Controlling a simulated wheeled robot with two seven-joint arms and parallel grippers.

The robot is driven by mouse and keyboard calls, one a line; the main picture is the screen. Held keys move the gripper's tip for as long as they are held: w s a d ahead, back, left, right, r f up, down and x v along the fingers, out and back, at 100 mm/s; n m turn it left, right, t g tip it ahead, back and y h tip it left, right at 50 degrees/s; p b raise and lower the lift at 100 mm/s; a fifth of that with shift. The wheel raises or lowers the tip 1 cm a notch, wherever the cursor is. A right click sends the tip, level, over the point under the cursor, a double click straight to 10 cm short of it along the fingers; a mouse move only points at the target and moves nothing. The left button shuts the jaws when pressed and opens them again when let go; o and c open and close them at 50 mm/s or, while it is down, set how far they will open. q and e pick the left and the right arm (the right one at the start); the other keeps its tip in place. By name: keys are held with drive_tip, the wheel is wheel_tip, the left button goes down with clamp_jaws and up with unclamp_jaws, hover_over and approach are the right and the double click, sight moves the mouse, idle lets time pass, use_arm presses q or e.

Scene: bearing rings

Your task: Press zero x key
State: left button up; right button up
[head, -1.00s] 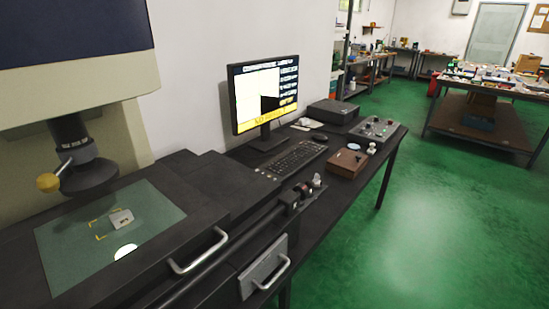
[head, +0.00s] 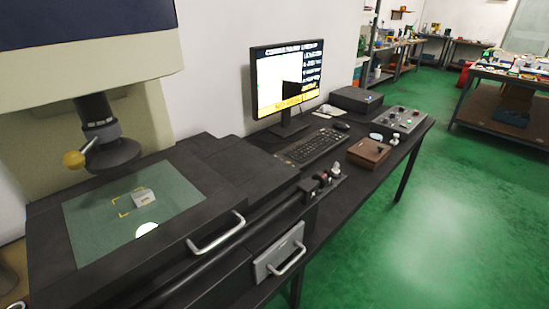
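No key marked as zero X can be read at this size. A black keyboard (head: 316,146) lies on the dark bench in front of a monitor (head: 287,82), whose screen has a pale panel, rows of text and a yellow bar. A grey control box (head: 404,120) with several knobs or buttons sits at the bench's right end. A smaller joystick-like control (head: 322,181) is at the front edge. The measuring machine's glass stage (head: 105,215) carries a small pale part (head: 144,198) under the lens (head: 108,150). Neither of my grippers shows.
A brown box (head: 368,152) sits between the keyboard and the bench's front edge. A dark box (head: 357,100) stands behind the control box. Two metal handles (head: 216,234) (head: 287,260) stick out at the front. The green floor (head: 430,220) to the right is clear.

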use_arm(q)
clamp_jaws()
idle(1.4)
